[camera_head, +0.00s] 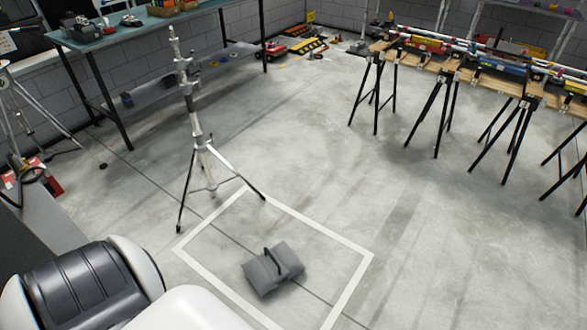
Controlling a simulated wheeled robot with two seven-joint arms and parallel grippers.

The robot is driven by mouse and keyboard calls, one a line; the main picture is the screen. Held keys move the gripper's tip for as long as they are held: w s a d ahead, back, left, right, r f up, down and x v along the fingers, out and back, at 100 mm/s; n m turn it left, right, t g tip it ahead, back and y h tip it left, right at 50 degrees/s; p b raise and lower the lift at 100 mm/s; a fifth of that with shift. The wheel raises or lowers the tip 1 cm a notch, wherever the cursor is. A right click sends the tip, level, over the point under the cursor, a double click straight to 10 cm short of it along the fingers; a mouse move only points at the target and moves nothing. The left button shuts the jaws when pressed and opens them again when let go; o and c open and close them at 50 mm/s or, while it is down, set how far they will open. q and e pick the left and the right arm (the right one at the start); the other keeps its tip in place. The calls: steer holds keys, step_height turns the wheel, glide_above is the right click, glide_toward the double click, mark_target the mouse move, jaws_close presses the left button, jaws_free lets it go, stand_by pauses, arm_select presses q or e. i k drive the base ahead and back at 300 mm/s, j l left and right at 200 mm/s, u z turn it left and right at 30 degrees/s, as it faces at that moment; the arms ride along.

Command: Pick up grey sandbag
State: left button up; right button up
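The grey sandbag (265,275) lies on the concrete floor inside a white taped square (359,275). It has two bulging halves and a dark strap handle that stands up at its middle. Nothing touches it. White and dark parts of my own body fill the lower left corner. Neither of my grippers shows in the head view.
A light stand (197,130) on spread legs stands at the square's far left corner, behind the sandbag. A workbench (150,30) is at the back left. Sawhorses (437,100) bearing planks stand at the right. The floor right of the square is clear.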

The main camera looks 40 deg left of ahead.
mark_target(265, 270)
steer(key=i+u, duration=0.4)
steer(key=i+l+u, duration=0.15)
steer(key=i+u, duration=0.2)
steer(key=i+l+u, duration=0.2)
steer(key=u, duration=0.2)
steer(key=i, duration=0.1)
